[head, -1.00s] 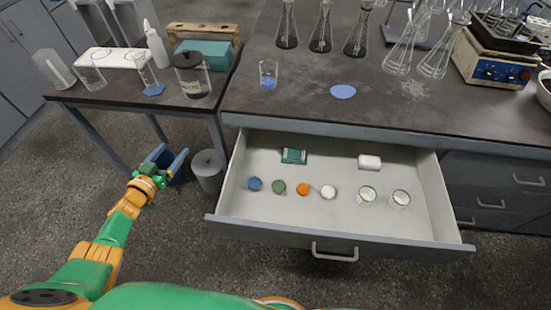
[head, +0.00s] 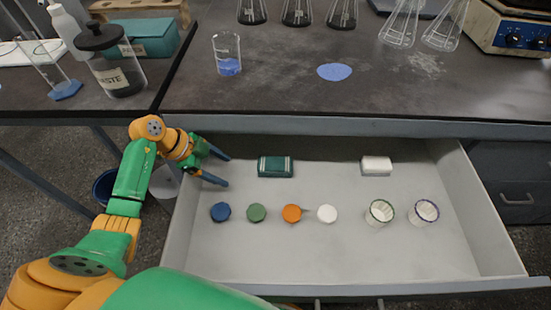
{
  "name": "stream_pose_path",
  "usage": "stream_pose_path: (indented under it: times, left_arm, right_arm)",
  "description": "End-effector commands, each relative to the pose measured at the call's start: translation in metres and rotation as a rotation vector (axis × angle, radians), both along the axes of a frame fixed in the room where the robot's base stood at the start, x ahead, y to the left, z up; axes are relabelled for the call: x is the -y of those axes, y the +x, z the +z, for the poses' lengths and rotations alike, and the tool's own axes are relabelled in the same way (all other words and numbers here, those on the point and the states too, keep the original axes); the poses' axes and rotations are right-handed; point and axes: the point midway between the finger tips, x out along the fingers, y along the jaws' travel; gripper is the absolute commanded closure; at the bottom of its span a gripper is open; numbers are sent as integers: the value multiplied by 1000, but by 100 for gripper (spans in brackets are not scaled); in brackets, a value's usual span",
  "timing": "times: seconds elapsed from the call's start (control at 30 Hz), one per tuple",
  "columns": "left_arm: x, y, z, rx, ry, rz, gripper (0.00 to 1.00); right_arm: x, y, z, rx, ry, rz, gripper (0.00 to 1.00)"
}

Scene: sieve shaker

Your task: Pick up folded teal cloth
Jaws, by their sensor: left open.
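The folded teal cloth (head: 276,167) lies flat in the open drawer, near its back wall and left of the middle. It is a small rectangle with pale stripes. My left gripper (head: 226,170) is open and empty, to the left of the cloth. Its two blue fingers point right toward the cloth, with a gap between them and it. My right gripper is not in the head view.
The drawer (head: 330,250) also holds a row of blue, green, orange and white caps (head: 327,213), two glass jars (head: 380,212) and a white block (head: 376,166). The bench edge (head: 360,125) overhangs its back. A beaker (head: 227,55) stands on the bench.

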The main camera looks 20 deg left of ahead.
Motion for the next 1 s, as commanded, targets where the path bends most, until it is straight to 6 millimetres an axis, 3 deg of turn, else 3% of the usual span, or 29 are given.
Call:
stream_pose_path:
  times: [0.3, 0.6, 0.73, 0.97, 1.0]
  left_arm:
    - [63, 41, 1, 2, -3, -2, 20]
    - [105, 67, -6, -1, -3, -3, 20]
    - [112, 72, -24, 0, -1, -1, 20]
    - [113, 73, -24, 0, 0, -1, 20]
    - [113, 73, -24, 0, 0, -1, 29]
  right_arm:
    - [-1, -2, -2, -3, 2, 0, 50]
    - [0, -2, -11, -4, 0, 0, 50]
    - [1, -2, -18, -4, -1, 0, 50]
    - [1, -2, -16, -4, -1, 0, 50]
    - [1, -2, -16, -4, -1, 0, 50]
